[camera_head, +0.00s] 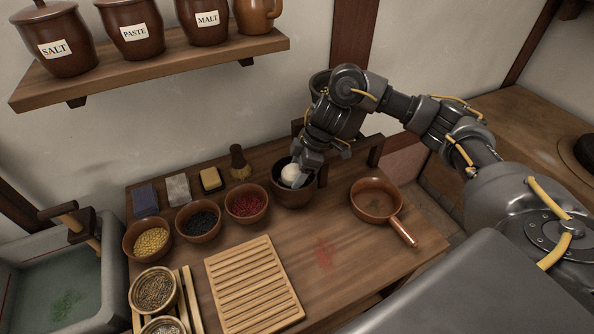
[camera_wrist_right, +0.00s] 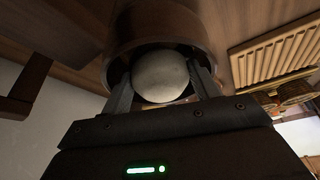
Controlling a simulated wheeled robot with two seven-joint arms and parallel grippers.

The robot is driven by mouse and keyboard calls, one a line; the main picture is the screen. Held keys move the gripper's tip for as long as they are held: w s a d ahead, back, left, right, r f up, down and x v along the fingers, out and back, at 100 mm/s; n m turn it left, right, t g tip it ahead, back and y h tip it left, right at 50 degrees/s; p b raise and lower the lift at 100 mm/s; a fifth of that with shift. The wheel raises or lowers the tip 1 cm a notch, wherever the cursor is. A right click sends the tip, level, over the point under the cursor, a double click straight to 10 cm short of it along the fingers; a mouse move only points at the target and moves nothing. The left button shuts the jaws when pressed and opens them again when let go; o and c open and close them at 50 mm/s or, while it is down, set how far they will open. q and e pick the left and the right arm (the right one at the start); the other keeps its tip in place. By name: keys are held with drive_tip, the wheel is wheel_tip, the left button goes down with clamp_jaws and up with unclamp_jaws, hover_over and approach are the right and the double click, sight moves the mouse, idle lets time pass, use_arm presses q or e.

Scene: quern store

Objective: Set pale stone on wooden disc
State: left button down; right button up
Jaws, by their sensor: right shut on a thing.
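The pale stone (camera_head: 292,175) is a round, whitish ball at a dark brown bowl (camera_head: 293,199) at the back of the table. My right gripper (camera_head: 298,178) reaches down to the bowl and is shut on the stone. In the right wrist view the stone (camera_wrist_right: 160,76) sits between the two fingers (camera_wrist_right: 162,88), within the bowl's rim (camera_wrist_right: 112,75). Whether it touches the bowl's bottom is hidden. I cannot pick out a wooden disc for certain in either view. My left gripper is not in view.
Bowls of yellow (camera_head: 149,242), black (camera_head: 200,221) and red (camera_head: 246,205) contents stand left of the dark bowl. A handled pan (camera_head: 376,199) stands to its right. A slatted board (camera_head: 253,285) lies in front. A jar shelf (camera_head: 160,65) overhangs the back left.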

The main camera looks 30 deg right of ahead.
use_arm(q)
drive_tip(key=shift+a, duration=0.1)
use_arm(e)
drive_tip(key=shift+f, duration=0.1)
drive_tip(key=o, duration=0.9)
drive_tip(key=shift+f, duration=0.1)
drive_tip(key=shift+o, duration=0.2)
drive_tip(key=shift+r, duration=0.3)
use_arm(q)
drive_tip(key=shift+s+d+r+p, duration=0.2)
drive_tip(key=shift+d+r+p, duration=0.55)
drive_tip(key=shift+p, duration=0.1)
use_arm(e)
drive_tip(key=v, duration=1.1)
drive_tip(key=shift+s+d+r, duration=0.15)
drive_tip(key=shift+d+r, duration=0.1)
drive_tip(key=shift+r, duration=0.1)
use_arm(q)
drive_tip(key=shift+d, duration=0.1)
